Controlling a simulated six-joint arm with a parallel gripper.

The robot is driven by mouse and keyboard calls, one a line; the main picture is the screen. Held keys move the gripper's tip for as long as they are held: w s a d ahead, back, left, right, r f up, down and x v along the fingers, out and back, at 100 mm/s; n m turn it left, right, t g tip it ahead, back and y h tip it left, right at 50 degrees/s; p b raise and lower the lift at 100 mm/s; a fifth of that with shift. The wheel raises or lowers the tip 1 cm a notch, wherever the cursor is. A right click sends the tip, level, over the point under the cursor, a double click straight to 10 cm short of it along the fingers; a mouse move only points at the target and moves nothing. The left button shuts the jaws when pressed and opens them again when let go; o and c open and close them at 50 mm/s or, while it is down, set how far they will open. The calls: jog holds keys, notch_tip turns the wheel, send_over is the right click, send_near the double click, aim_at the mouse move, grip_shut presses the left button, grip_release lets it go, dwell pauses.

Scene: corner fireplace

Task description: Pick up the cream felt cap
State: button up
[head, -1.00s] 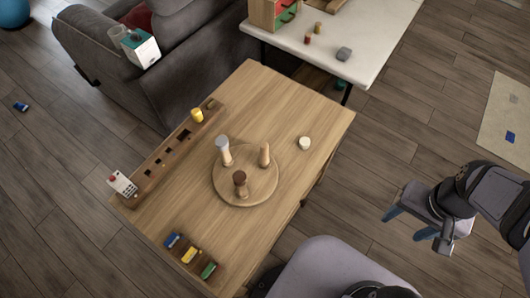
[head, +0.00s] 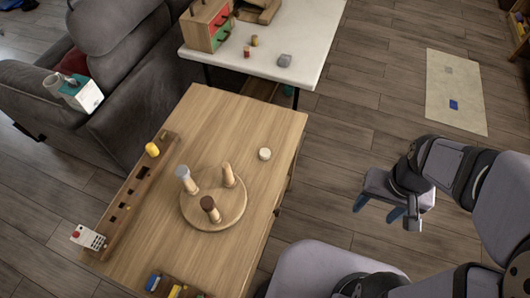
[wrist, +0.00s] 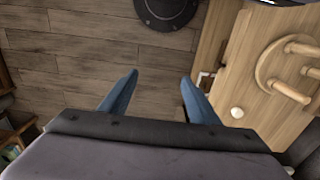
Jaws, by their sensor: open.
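The cream felt cap (head: 264,154) is a small pale round disc lying on the wooden table (head: 245,118), right of the round peg base (head: 232,220). My gripper (head: 378,208) is open and empty over the floor, to the right of the table and apart from the cap. In the wrist view, the cream cap (wrist: 237,112) shows right of my open blue fingers (wrist: 159,76), with floor between the fingertips.
A slotted wooden rack (head: 134,190) runs along the table's left edge, with a white remote-like item (head: 88,237) at its near end. A white table (head: 312,60) with small items stands behind. A grey sofa (head: 130,100) is at left. Open floor surrounds my gripper.

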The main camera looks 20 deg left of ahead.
jog(key=shift+c, duration=0.3)
jog(key=w+a+f+n+b, duration=0.2)
jog(key=w+a+n+b, duration=0.3)
jog(key=w+n, duration=0.4)
jog(key=n+b, duration=0.6)
jog(key=n, duration=2)
send_over(264, 154)
notch_tip(264, 154, down, 11)
jog(key=shift+s+a+f, duration=0.1)
jog(key=shift+f, duration=0.05)
jog(key=shift+f+p, duration=0.9)
jog(key=shift+f, duration=2.75)
jog(key=c, duration=1)
